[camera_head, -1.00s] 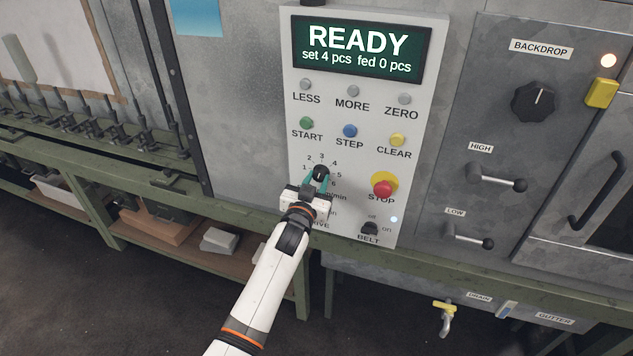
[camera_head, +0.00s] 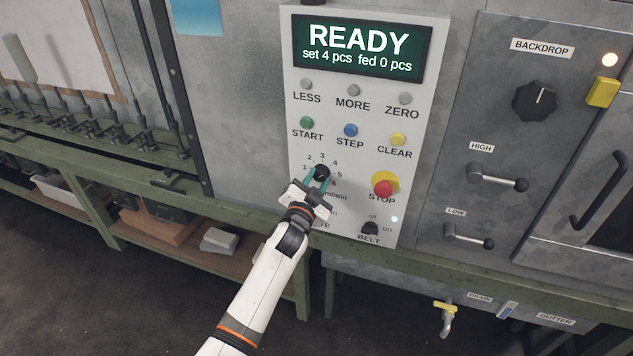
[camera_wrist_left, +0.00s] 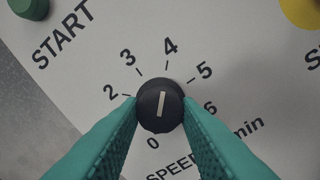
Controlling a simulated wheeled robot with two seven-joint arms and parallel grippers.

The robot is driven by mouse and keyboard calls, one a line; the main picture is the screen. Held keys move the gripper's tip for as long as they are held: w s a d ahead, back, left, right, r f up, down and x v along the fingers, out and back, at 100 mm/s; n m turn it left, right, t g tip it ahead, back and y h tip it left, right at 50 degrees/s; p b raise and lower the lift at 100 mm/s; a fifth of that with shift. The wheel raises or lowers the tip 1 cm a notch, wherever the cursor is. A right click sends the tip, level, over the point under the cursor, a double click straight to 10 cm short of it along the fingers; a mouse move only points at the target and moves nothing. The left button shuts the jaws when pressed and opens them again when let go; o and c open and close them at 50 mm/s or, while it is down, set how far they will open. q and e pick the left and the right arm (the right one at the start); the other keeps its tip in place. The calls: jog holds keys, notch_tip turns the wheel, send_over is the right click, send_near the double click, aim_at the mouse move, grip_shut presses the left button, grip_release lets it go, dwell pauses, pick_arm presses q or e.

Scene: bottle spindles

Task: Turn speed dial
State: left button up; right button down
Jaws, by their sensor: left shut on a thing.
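The speed dial (camera_head: 321,172) is a round black knob low on the light grey control panel (camera_head: 432,50). In the left wrist view the dial (camera_wrist_left: 160,107) has a white line whose upper end points close to the 4 mark; the printed numbers around it run from 0 to 6. My left gripper (camera_head: 318,178) is shut on the dial, with one teal finger on each side of it. The fingers (camera_wrist_left: 160,112) hide part of the scale, including the 1 and part of the SPEED label. My right gripper is not in view.
The red stop button (camera_head: 384,189) is just right of the dial, and the belt switch (camera_head: 370,229) is below right. Start (camera_head: 307,123), step (camera_head: 350,131) and clear (camera_head: 397,139) buttons sit above. The display (camera_head: 358,48) reads READY, set 4 pcs, fed 0 pcs.

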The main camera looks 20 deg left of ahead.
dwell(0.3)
pick_arm(q)
jog(key=o, duration=1)
jog(key=s, duration=1.2)
jog(key=shift+f+b, duration=0.15)
jog(key=shift+b, duration=0.2)
